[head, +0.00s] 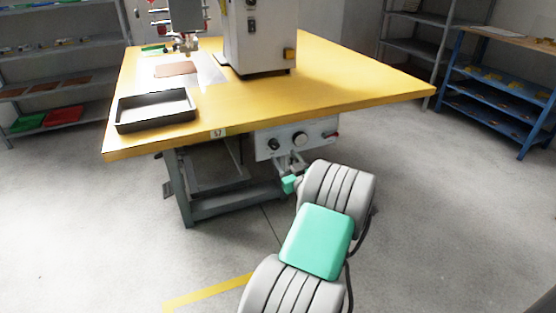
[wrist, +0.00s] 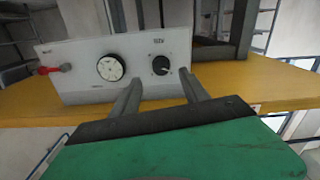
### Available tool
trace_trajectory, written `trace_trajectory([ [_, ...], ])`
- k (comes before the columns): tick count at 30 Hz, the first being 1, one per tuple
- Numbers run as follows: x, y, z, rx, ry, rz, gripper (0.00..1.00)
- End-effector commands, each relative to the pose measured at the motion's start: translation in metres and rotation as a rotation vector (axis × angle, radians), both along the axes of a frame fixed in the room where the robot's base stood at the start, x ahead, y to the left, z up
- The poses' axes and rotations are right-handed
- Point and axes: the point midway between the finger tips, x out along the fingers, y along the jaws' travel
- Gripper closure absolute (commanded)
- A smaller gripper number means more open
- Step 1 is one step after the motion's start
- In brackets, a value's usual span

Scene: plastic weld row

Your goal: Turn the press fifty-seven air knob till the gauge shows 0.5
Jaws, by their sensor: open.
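A grey control panel (head: 318,127) hangs under the front edge of the yellow table. It carries a black air knob (head: 273,143), a round white-faced gauge (head: 300,138) and a red-handled part (head: 331,134). In the wrist view the panel appears turned over, with the knob (wrist: 160,65) right of the gauge (wrist: 110,68). The gauge's reading is too small to tell. My gripper (head: 289,160) is open, just in front of the panel. In the wrist view its fingers (wrist: 160,76) stand either side of the knob's lower part, apparently short of it, with nothing between them.
The yellow table (head: 340,75) overhangs the panel and bears a dark tray (head: 155,112) and a white press (head: 258,35). A "57" label (head: 218,132) is on its edge. Grey table legs (head: 186,200) stand left. Floor to the right is clear up to a blue shelf (head: 500,95).

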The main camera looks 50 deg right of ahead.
Motion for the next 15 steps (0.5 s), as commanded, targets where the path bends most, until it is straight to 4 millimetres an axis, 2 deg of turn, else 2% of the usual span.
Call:
trace_trajectory([
  [7,0.043,-0.023,0.000,-0.001,0.000,0.006,0.47],
  [11,0.054,-0.029,0.001,0.000,0.001,0.005,0.47],
  [15,0.056,-0.031,0.002,0.002,0.001,0.004,0.47],
])
